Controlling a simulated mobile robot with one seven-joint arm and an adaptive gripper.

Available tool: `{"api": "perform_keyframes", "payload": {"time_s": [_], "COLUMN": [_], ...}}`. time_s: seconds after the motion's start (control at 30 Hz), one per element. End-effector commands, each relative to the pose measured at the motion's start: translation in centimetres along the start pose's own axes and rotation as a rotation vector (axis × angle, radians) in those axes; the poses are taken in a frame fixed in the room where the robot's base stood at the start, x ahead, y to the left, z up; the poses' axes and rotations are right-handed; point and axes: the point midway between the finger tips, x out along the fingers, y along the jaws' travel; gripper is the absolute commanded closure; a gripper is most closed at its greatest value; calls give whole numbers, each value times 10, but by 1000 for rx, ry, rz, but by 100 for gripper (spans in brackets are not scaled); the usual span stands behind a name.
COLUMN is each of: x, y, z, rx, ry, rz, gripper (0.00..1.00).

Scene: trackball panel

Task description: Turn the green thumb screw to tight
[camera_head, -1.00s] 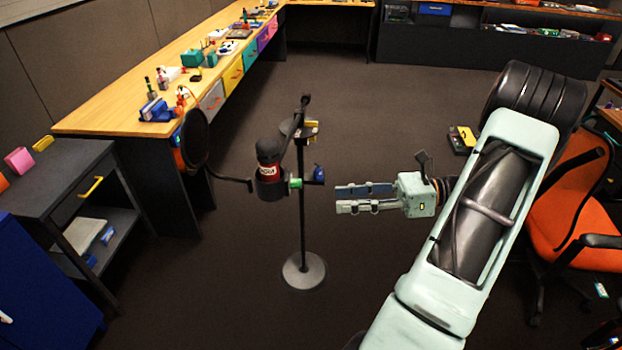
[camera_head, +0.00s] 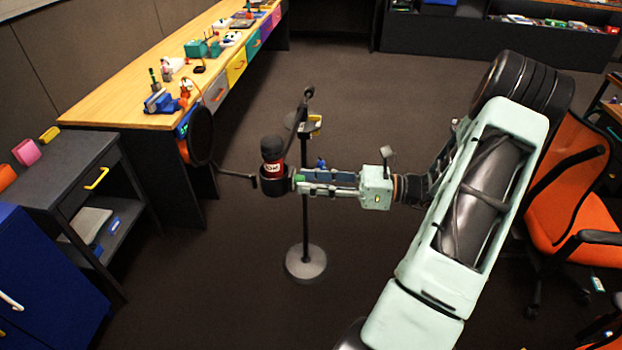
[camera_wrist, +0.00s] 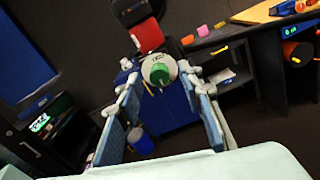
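The green thumb screw (camera_head: 299,178) is on the right side of the holder under a black microphone with a red label (camera_head: 271,172). In the wrist view the green screw (camera_wrist: 160,75) sits in front of a pale round part, with the red label above it. My gripper (camera_head: 298,183) points left at the screw in the head view. In the wrist view my gripper (camera_wrist: 160,76) is open, one finger on each side of the screw with gaps visible. The fingers partly hide the screw in the head view. I cannot tell whether either finger touches it.
The microphone stand has a black pole (camera_head: 305,225) and round base (camera_head: 305,263). A blue knob (camera_head: 320,162) shows just behind my fingers. A round black disc (camera_head: 200,136) hangs left on an arm. A wooden bench (camera_head: 100,103) and dark cabinet (camera_head: 62,170) stand left; orange chair (camera_head: 566,205) right.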

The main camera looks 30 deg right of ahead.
Motion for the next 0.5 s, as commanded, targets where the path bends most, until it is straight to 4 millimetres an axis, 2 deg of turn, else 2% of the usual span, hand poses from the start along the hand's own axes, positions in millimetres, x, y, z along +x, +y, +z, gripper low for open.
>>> {"api": "perform_keyframes", "payload": {"time_s": [0.27,0.5], "x": [1,1], "y": [0,0], "z": [0,0], "rx": [-1,-1], "ry": [0,1], "rz": [0,0], "gripper": [67,93]}}
